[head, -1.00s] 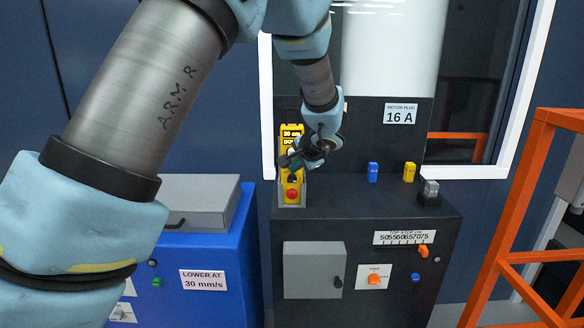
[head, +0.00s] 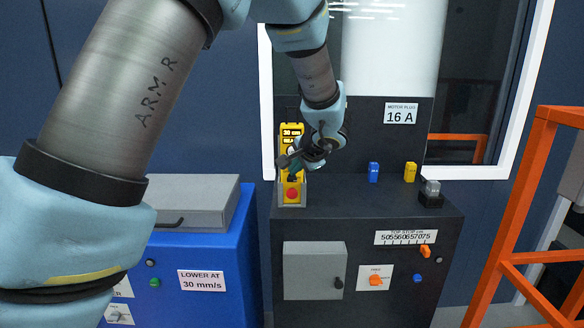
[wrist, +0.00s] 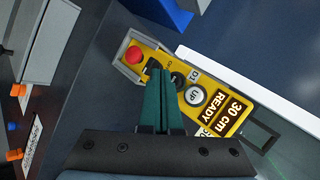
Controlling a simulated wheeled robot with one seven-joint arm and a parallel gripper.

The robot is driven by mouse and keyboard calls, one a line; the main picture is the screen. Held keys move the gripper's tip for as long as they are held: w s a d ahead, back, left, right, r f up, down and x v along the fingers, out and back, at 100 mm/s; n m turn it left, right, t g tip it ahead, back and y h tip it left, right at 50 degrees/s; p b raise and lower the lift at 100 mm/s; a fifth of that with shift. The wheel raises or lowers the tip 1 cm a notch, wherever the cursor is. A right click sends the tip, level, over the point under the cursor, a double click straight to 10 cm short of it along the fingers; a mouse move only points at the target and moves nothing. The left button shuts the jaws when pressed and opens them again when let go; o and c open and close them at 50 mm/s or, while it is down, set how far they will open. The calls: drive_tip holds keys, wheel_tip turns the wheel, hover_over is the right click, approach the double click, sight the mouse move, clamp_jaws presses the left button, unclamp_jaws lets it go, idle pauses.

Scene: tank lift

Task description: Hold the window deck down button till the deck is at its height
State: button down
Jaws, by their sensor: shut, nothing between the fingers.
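The yellow control pendant (head: 292,181) stands in a grey holder at the left end of the dark cabinet top. In the wrist view the pendant (wrist: 158,72) shows a red stop button (wrist: 134,55), a white UP button (wrist: 194,96) and a black button (wrist: 178,79) beside it. Its display (wrist: 222,108) reads 30 cm READY. My gripper (head: 284,160) is shut and empty, over the pendant's buttons. In the wrist view my green fingers (wrist: 154,74) overlap the pendant between the black button and the red one. I cannot tell whether they touch it.
The dark cabinet (head: 380,220) carries a blue plug (head: 374,172), a yellow plug (head: 410,172) and orange knobs. A blue cabinet (head: 215,245) labelled LOWER AT 30 mm/s stands at left. An orange frame (head: 530,180) stands at right.

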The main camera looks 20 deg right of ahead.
drive_tip(key=shift+s+a+b, duration=0.3)
drive_tip(key=shift+s+b, duration=0.15)
drive_tip(key=shift+s, duration=0.25)
drive_tip(key=shift+s+a+b, duration=0.35)
drive_tip(key=shift+s+b, duration=0.05)
drive_tip(key=shift+s, duration=0.3)
drive_tip(key=shift+s+a+b, duration=0.3)
drive_tip(key=shift+s+b, duration=0.15)
drive_tip(key=shift+s, duration=0.25)
drive_tip(key=w+a+f+n+g+y, duration=0.1)
drive_tip(key=a+f+n, duration=0.1)
drive_tip(key=a, duration=0.4)
drive_tip(key=w+a+f+n+g+y, duration=0.1)
drive_tip(key=a+n+g, duration=0.1)
drive_tip(key=a, duration=0.5)
drive_tip(key=s+a+f+n+g, duration=0.1)
drive_tip(key=s+a+n, duration=0.2)
drive_tip(key=a, duration=0.4)
drive_tip(key=s+a+f+n+g+h+p, duration=0.1)
drive_tip(key=s+a+n, duration=0.3)
drive_tip(key=a, duration=0.4)
drive_tip(key=s+a+f+n+g, duration=0.2)
drive_tip(key=s+a+n+g, duration=0.1)
drive_tip(key=a, duration=0.5)
drive_tip(key=shift+s+a+f+n+h, duration=0.25)
drive_tip(key=shift+s+n+h, duration=0.1)
drive_tip(key=shift+n+h, duration=0.05)
